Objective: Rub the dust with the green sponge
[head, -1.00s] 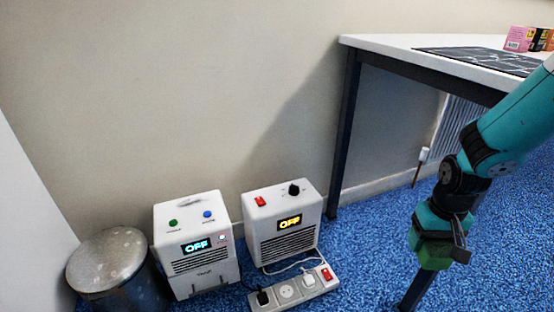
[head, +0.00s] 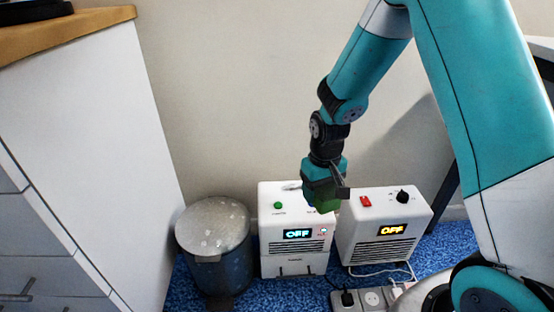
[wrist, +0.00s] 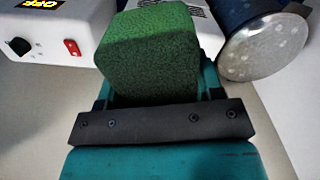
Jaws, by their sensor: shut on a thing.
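My gripper (head: 335,182) is shut on the green sponge (head: 322,203), which points down from it in the head view. The sponge appears large in the wrist view (wrist: 150,58). In the head view the sponge is in front of or above the two white boxes; its exact height is unclear. Pale dusty spots lie on the round grey lid of the bin (head: 212,226), to the left of the gripper. The spotted lid also shows in the wrist view (wrist: 262,48), at the upper right. The sponge is apart from the lid.
A white box with a green button (head: 295,258) and one with a red switch (head: 385,232) both read OFF. A power strip (head: 372,299) lies before them on blue carpet. A white cabinet (head: 110,120) with a wooden top stands left of the bin.

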